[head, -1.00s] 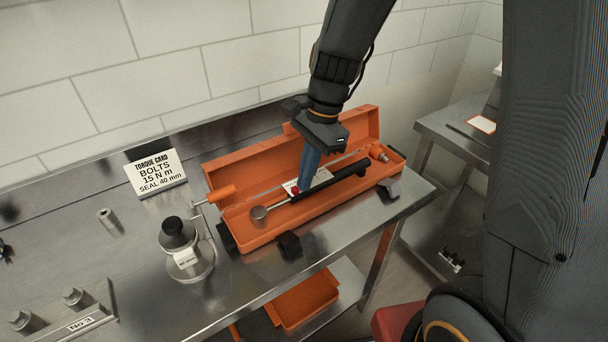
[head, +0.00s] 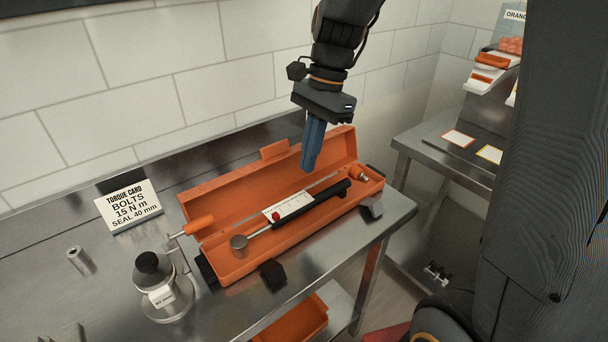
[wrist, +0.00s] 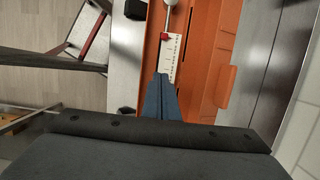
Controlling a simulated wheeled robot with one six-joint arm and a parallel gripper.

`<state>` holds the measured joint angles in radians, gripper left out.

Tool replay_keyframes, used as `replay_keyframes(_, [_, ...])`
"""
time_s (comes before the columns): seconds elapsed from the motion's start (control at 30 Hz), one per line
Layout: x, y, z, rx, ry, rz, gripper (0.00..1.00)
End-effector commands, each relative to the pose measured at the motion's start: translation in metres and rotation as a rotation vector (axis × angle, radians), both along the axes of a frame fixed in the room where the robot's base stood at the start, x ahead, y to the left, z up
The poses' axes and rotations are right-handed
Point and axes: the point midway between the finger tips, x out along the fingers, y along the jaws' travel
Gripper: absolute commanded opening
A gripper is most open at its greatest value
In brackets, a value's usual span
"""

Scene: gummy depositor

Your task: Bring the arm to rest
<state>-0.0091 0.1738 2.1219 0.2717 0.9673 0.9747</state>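My gripper (head: 311,168) hangs above the open orange case (head: 215,262) in the head view, pointing down. Its blue fingers look close together with nothing visible between them. A torque wrench (head: 322,203) with a black handle lies in the case, with a white scale card (head: 287,206) and a red knob (head: 276,216) beside its shaft. In the wrist view the fingers (wrist: 161,82) reach over the case (wrist: 199,60), and the scale card (wrist: 172,58) shows just past their tips. The fingers hide part of the wrench there.
A torque card (head: 128,206) stands at the left of the steel bench. A round-based device with a black knob (head: 157,285) stands in front of it. The tiled wall is close behind. A second table (head: 420,144) with cards stands at the right.

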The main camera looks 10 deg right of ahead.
Motion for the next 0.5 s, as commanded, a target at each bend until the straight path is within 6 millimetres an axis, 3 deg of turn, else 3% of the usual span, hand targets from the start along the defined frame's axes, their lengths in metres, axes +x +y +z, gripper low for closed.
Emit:
replay_keyframes(0.1, [0.0,-0.002,0.005,-0.001,-0.002,0.006,0.0])
replay_keyframes(0.23, [-0.013,-0.013,-0.012,-0.03,-0.059,0.15,0.0])
replay_keyframes(0.5, [-0.06,-0.047,-0.07,-0.145,-0.248,0.75,0.0])
